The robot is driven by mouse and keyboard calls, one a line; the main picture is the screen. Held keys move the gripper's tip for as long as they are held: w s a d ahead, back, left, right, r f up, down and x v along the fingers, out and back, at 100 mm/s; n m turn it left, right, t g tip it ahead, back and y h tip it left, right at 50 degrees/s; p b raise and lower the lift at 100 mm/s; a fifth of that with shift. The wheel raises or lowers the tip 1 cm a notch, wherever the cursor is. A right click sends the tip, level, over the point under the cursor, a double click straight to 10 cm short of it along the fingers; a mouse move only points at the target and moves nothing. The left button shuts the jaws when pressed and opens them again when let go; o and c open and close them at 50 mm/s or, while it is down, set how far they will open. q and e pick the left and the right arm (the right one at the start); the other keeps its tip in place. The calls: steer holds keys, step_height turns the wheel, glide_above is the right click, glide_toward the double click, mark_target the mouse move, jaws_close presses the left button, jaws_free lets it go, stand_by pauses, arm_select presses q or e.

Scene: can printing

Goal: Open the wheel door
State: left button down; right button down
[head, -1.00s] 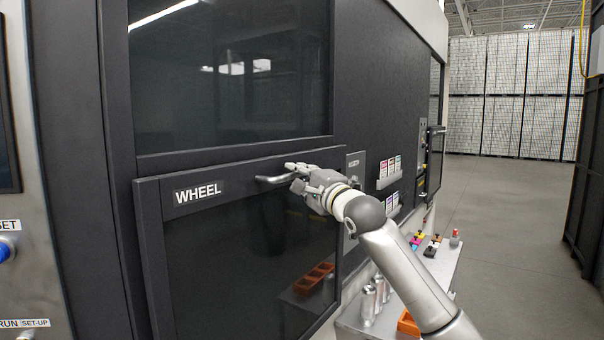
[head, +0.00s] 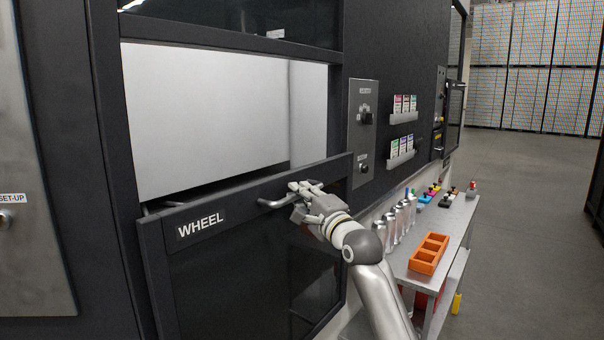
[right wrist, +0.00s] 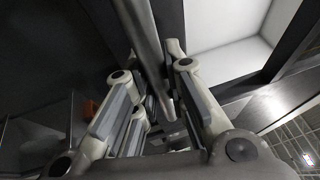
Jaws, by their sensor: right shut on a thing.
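The wheel door (head: 250,255) is a dark-framed panel with a dark window and a white WHEEL label (head: 201,223). Its top edge stands out from the machine front, and a pale lit interior (head: 215,115) shows above it. A metal rod (head: 160,207) shows behind its top left corner. My right gripper (head: 296,191) is shut on the door's bar handle (head: 272,204) near the top edge. In the right wrist view the handle bar (right wrist: 147,45) runs between the fingers. My left gripper is not in view.
A metal side table (head: 458,215) stands to the right with an orange tray (head: 428,254), several silver cans (head: 398,220) and small coloured items. A control panel (head: 362,130) is on the machine right of the opening. Open floor (head: 535,200) lies farther right.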

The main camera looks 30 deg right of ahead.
steer(key=b, duration=1.1)
glide_toward(293, 275)
steer(key=w, duration=0.5)
steer(key=shift+r, duration=0.3)
steer(key=c, duration=1.5)
jaws_free()
steer(key=shift+a, duration=0.1)
steer(key=shift+o, duration=0.2)
steer(key=shift+r, duration=0.1)
steer(key=s+f, duration=0.2)
steer(key=s, duration=1)
steer(key=shift+w+f, duration=0.1)
